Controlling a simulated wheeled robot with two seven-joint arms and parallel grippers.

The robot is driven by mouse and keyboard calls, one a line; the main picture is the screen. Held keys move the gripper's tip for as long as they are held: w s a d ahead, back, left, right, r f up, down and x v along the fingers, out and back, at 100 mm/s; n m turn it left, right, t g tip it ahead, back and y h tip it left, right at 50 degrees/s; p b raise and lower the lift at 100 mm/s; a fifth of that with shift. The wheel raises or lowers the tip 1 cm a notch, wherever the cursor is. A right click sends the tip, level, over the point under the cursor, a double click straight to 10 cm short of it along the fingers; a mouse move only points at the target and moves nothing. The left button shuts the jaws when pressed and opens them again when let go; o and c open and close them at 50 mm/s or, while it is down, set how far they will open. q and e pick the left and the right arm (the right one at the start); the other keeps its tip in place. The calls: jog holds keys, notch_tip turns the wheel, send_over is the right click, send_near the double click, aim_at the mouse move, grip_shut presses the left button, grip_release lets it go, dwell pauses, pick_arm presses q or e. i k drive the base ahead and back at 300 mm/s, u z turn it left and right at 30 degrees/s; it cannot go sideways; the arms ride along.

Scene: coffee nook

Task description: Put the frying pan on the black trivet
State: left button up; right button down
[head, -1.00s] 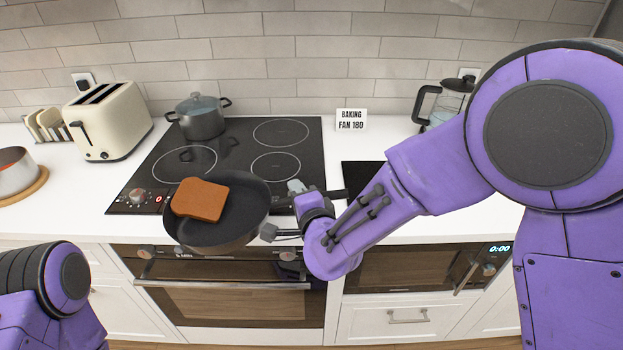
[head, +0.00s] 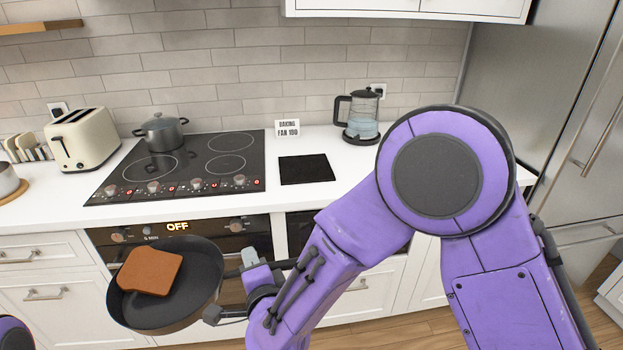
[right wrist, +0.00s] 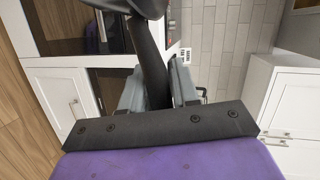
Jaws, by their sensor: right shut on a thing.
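The dark frying pan (head: 200,290) is held in the air in front of the oven, below counter height in the head view. A slice of brown toast (head: 150,271) lies in it. My right gripper (head: 252,270) is shut on the pan's handle, which also shows between the fingers in the right wrist view (right wrist: 150,62). The black trivet (head: 306,169) lies flat and bare on the white counter, right of the cooktop, up and to the right of the pan. My left gripper is out of view; only a bit of my left arm shows at the bottom left corner.
The cooktop (head: 190,190) carries a grey lidded pot (head: 162,133) at its back left. A cream toaster (head: 82,140) and a toast rack stand left. A small sign (head: 287,129) and a glass kettle (head: 361,118) stand behind the trivet. The counter around the trivet is clear.

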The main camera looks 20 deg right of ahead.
aim_at(321, 165)
jog(key=z, duration=1.1)
jog(key=i, duration=0.5)
jog(key=u, duration=0.3)
